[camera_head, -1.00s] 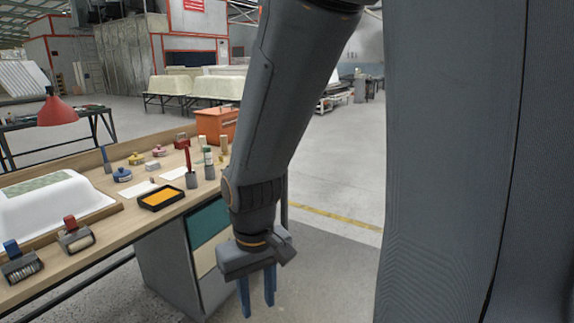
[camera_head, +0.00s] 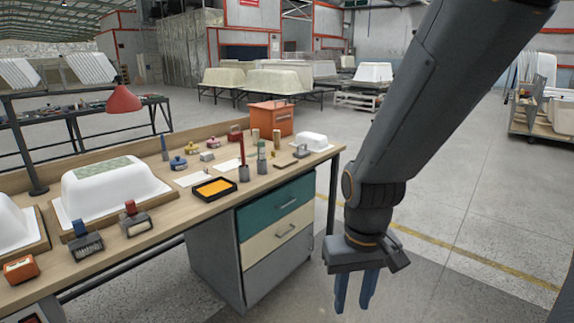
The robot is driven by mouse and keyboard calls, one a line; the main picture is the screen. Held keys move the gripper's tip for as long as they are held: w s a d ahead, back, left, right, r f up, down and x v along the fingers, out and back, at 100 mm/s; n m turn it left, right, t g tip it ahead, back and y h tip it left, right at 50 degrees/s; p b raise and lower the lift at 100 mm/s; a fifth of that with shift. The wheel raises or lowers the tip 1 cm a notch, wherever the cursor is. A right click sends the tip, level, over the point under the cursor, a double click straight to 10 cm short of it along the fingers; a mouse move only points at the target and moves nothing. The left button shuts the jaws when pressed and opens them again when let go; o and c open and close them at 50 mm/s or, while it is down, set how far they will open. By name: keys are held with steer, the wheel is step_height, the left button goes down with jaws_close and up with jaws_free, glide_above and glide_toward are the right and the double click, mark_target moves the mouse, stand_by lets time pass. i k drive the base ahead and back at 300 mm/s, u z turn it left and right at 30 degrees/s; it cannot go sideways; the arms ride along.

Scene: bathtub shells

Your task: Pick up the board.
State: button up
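A small flat brown piece that looks like a board (camera_head: 286,161) lies on the workbench (camera_head: 168,222), near its right end, left of a small white tub shell (camera_head: 312,142). I cannot tell for sure that it is the board. Other wooden boards lie under the white tub shells on the left, such as the base board (camera_head: 160,197) under the larger shell.
A black tray with a yellow pad (camera_head: 214,188), a red-handled tool (camera_head: 243,158), an orange box (camera_head: 270,118) and several stamps and rollers crowd the bench. A red lamp (camera_head: 123,99) stands behind. The floor (camera_head: 440,215) to the right is clear.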

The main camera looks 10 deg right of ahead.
mark_target(288, 161)
steer(key=z, duration=0.15)
steer(key=i, duration=0.45)
steer(key=z, duration=0.4)
steer(key=i, duration=2.2)
steer(key=u, duration=0.2)
